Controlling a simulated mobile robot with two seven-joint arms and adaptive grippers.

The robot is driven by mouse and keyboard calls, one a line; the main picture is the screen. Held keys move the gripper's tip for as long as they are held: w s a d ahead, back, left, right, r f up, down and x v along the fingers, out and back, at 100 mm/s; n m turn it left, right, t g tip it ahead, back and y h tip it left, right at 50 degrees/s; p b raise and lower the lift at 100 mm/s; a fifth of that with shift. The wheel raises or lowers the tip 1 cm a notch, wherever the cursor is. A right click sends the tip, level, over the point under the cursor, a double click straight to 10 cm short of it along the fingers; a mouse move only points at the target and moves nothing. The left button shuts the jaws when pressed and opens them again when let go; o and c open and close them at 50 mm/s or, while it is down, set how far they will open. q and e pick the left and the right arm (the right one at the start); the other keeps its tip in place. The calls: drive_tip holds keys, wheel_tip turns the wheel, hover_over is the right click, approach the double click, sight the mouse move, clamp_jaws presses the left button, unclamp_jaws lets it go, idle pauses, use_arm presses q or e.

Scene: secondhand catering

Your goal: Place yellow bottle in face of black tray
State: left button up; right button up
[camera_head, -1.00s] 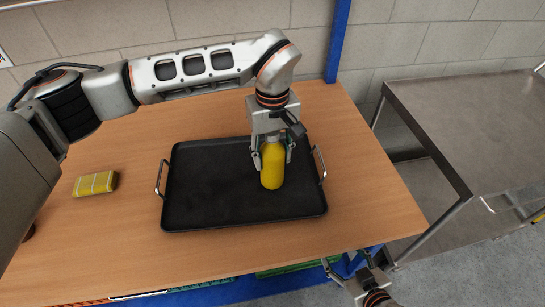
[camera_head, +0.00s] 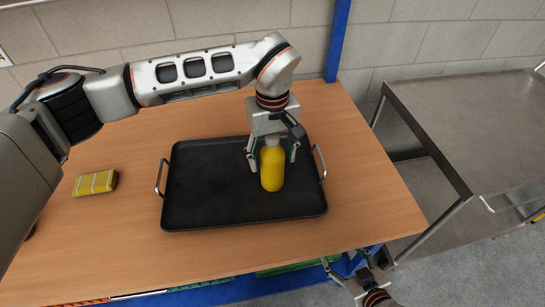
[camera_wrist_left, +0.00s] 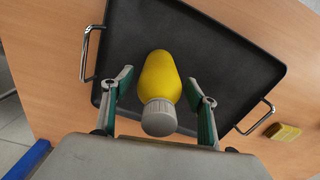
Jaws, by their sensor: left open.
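The yellow bottle (camera_head: 272,170) with a grey cap stands upright on the right part of the black tray (camera_head: 205,190). My left gripper (camera_head: 272,158) is open, with its fingers on both sides of the bottle near its top. In the left wrist view the bottle (camera_wrist_left: 160,80) lies between the spread fingers (camera_wrist_left: 160,103) with gaps on both sides, over the tray (camera_wrist_left: 215,60). My right gripper (camera_head: 345,265) shows at the bottom edge, empty and apart from the tray, with its fingers spread.
The tray sits on a wooden table (camera_head: 110,245) with metal handles at both ends. A yellow sponge-like block (camera_head: 96,183) lies left of the tray; it also shows in the left wrist view (camera_wrist_left: 284,132). A grey metal table (camera_head: 460,115) stands at the right.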

use_arm(q)
wheel_tip(320, 180, up, 12)
drive_tip(key=shift+f+b, duration=0.25)
drive_tip(key=shift+b, duration=0.05)
idle(0.3)
